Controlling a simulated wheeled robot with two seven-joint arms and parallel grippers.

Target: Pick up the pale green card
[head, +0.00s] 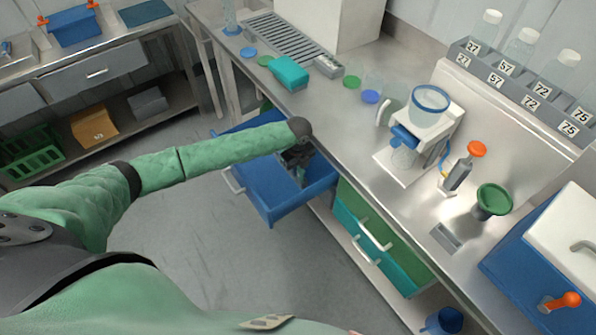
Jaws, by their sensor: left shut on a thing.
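My left gripper (298,163) reaches down into the open blue drawer (262,190) below the steel counter. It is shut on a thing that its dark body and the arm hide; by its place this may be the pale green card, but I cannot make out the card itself. No pale green card shows clearly elsewhere. My right gripper is not in view.
The counter (345,120) edge runs close beside my left arm. On it stand a teal box (289,73), a white device (418,135) and a green funnel (493,200). A green drawer (365,230) is below. The floor (190,235) is clear.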

